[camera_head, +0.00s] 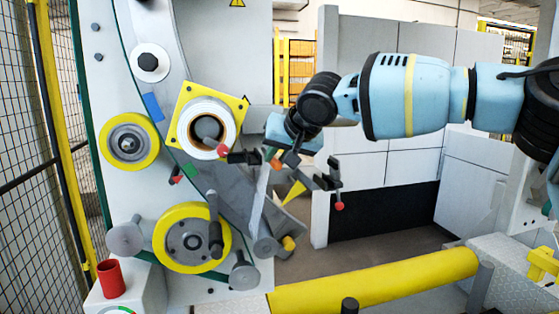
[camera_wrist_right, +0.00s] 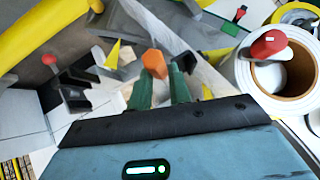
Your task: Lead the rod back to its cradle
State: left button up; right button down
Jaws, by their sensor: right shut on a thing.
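My right gripper (camera_head: 278,153) reaches in from the right, beside the coil. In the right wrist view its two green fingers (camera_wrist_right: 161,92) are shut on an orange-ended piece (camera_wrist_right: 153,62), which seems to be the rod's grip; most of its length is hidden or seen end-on. The orange part also shows in the head view (camera_head: 275,163). A dark forked bracket with a red knob, perhaps the cradle (camera_head: 326,181), stands to the right and below; it shows at the left in the wrist view (camera_wrist_right: 76,92). My left gripper is out of view.
The white coil (camera_head: 207,112) sits on a yellow square plate, close to the gripper, with a red-knobbed part (camera_head: 222,149) in front. A pale strip (camera_head: 257,205) hangs below the gripper. A yellow pointer (camera_head: 293,192) is near. A yellow roller (camera_head: 380,280) lies in front.

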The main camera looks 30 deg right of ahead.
jog(key=shift+r+p, duration=0.35)
jog(key=shift+r, duration=1.3)
pick_arm(q)
jog(key=shift+w+r, duration=0.65)
jog(key=shift+w, duration=0.1)
jog(key=shift+s+f, duration=0.15)
jog(key=shift+s, duration=0.1)
